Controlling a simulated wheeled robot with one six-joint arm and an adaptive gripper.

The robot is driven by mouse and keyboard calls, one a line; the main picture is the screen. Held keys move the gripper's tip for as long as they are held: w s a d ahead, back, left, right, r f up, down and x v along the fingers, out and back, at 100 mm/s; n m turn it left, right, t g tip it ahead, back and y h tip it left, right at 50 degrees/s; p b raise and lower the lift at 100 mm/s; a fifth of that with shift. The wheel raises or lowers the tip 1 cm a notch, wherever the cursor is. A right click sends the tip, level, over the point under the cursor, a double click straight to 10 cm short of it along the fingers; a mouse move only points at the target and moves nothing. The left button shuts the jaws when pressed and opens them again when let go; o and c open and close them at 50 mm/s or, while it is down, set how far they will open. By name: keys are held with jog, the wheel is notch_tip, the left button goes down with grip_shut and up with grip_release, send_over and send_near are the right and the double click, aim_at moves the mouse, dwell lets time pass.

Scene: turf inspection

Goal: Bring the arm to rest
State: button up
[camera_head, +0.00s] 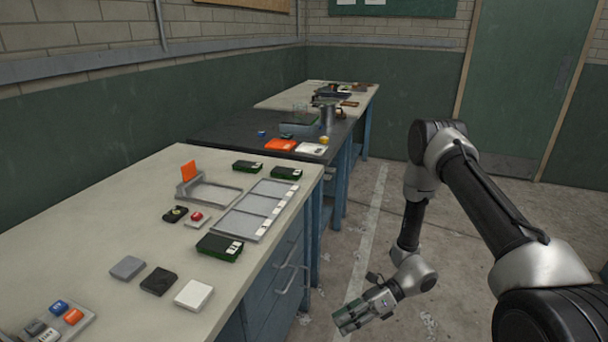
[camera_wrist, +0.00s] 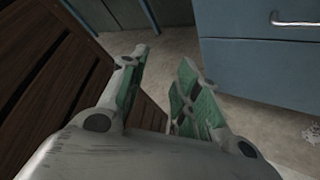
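My arm reaches down on the right of the head view, over the floor beside the benches. My gripper (camera_head: 352,317) hangs low at its end, clear of the near bench (camera_head: 75,235) and its blue drawers. In the wrist view the two green-padded fingers (camera_wrist: 163,62) stand apart with an empty gap between them. Nothing is held, and the gripper touches nothing that I can see.
Trays, dark green boxes (camera_head: 219,247) and small blocks lie on the near bench. A drawer handle (camera_head: 290,279) sticks out on its front. A brown slatted wooden thing (camera_wrist: 55,75) is close on the left in the wrist view. Open floor (camera_head: 375,235) lies right of the benches.

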jog(key=s+d+r+n+h, duration=0.2)
jog(key=d+r+n+h, duration=0.2)
jog(key=d+r+n, duration=0.45)
jog(key=s+d+r+n+h, duration=0.1)
jog(key=d+r+n+h, duration=0.3)
jog(key=r, duration=0.8)
jog(key=s+d+r+n+h, duration=0.2)
jog(key=d+r+n+h, duration=0.1)
jog(key=d+r+n, duration=0.6)
jog(key=s+d+r+t, duration=0.1)
jog(key=s+r+t, duration=0.1)
jog(key=r, duration=0.3)
jog(key=s+d+r+t+h, duration=0.1)
jog(key=s+r+t, duration=0.1)
jog(key=r+t, duration=0.2)
jog(key=s+d+r+t+h, duration=0.1)
jog(key=s+d+r+t, duration=0.1)
jog(key=r, duration=0.5)
jog(key=shift+r+n+t, duration=0.25)
jog(key=shift+n+t, duration=0.15)
jog(key=shift+n, duration=0.05)
